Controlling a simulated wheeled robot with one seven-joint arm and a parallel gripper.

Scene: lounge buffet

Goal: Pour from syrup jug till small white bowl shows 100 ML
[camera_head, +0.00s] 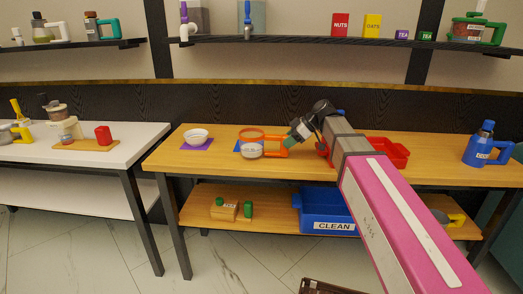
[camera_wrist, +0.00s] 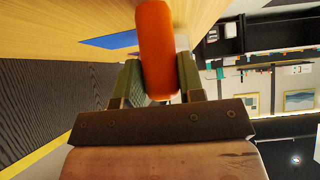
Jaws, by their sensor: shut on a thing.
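The small white bowl (camera_head: 196,134) sits upright on a purple mat (camera_head: 193,146) at the left of the wooden table. A clear jug with an orange rim and handle (camera_head: 251,134) appears upright at the blue mat (camera_head: 238,147), right of the bowl. I cannot read its label, or tell whether its base touches the table. My gripper (camera_head: 295,136) is at the jug's right side, shut on its orange handle. The wrist view shows the handle (camera_wrist: 157,45) between my gripper's fingers (camera_wrist: 160,82). The liquid and the bowl's reading are too small to make out.
A red tray (camera_head: 394,152) lies behind my arm. A blue labelled jug (camera_head: 483,144) stands at the right end. A blue CLEAN bin (camera_head: 325,212) is on the lower shelf. A white table (camera_head: 100,147) stands left across a gap. The wood between bowl and orange-rimmed jug is clear.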

